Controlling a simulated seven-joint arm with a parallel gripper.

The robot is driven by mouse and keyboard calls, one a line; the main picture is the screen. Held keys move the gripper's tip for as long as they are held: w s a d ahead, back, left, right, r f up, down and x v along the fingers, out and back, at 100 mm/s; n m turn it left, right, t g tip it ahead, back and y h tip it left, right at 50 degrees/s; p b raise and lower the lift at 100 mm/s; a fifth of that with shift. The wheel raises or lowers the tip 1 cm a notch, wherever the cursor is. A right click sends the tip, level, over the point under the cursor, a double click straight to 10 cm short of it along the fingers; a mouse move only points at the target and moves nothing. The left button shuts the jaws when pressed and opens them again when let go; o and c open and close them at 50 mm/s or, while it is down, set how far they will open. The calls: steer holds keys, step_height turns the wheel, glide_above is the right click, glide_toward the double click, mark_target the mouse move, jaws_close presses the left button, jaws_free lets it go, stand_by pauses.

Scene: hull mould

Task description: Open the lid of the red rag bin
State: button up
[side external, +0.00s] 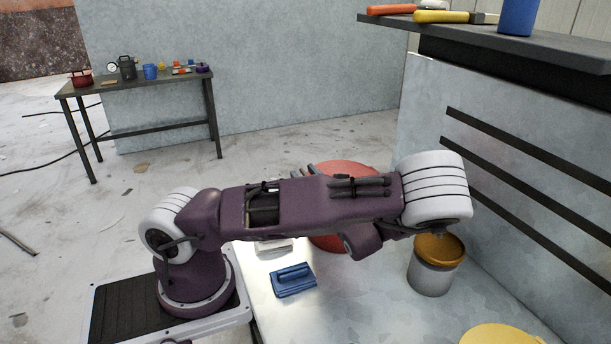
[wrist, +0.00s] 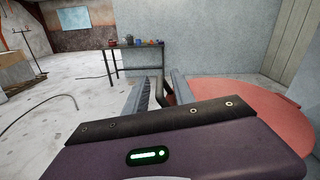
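The red rag bin (side external: 326,243) stands behind my arm in the side view, with its middle hidden by the arm. Its round red top (side external: 345,167) shows above the arm and looks shut, though I cannot see the whole rim. In the wrist view the flat red top (wrist: 250,92) lies to the right of my gripper (wrist: 158,84). The fingers are apart. A small dark reddish-brown piece shows between them; I cannot tell what it is or whether they touch it. In the side view the gripper is mostly hidden behind my arm.
A blue block-like tool (side external: 293,281) lies on the pale bench in front of the bin. A grey can with an orange lid (side external: 431,281) stands to the right, near a yellow disc (side external: 500,335). A raised shelf (side external: 480,28) overhangs at right. A table (side external: 135,86) stands far back.

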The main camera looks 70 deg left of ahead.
steer(key=shift+a, duration=0.1)
steer(key=shift+c, duration=0.2)
jaws_close()
steer(key=shift+s, duration=0.1)
stand_by(1.1)
